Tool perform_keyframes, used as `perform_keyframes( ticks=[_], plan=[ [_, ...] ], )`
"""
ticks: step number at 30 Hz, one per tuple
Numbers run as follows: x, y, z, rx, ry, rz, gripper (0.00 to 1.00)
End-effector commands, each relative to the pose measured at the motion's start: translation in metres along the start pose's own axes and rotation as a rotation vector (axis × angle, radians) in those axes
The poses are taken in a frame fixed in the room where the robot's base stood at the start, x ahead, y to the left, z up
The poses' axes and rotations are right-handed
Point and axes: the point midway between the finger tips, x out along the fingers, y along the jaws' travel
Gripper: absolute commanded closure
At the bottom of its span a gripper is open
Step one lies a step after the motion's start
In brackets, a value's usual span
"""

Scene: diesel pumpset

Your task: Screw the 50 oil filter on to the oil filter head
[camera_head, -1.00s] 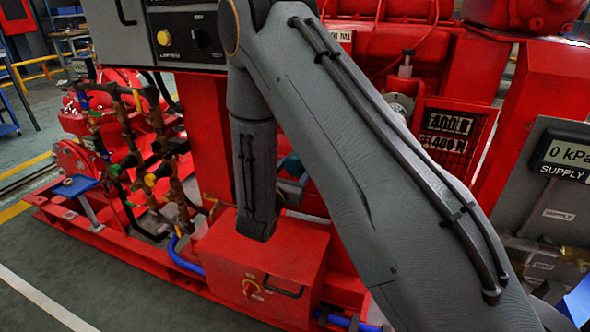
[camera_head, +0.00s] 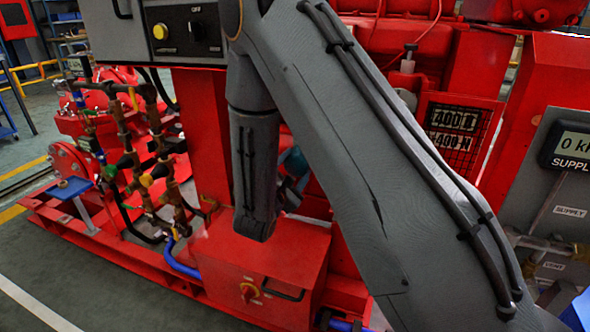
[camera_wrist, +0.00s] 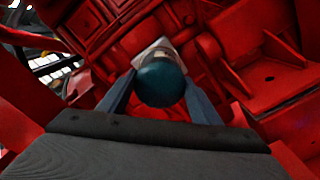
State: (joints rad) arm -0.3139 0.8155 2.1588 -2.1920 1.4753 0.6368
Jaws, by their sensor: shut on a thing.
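The oil filter (camera_wrist: 162,82) shows in the wrist view as a teal rounded end with a pale band behind it. My gripper (camera_wrist: 160,90) is shut on it, with one blue-grey finger on each side. In the head view a small teal patch of the filter (camera_head: 295,161) shows beside my arm, mostly hidden by it.
Red engine walls and brackets (camera_wrist: 275,80) stand close around the gripper. Pipes with valves (camera_head: 140,150) stand at left, a grey gauge panel (camera_head: 575,185) at right. Open floor lies at lower left.

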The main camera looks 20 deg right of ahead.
Motion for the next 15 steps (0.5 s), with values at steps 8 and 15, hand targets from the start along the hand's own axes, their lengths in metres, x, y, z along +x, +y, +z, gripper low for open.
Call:
perform_keyframes(
  ticks=[8,15],
  plan=[
    [0.0007,-0.0022,-0.0029,0.368,-0.002,0.001,0.78],
    [0.0000,-0.0014,-0.0012,0.547,-0.001,-0.001,0.78]
  ],
)
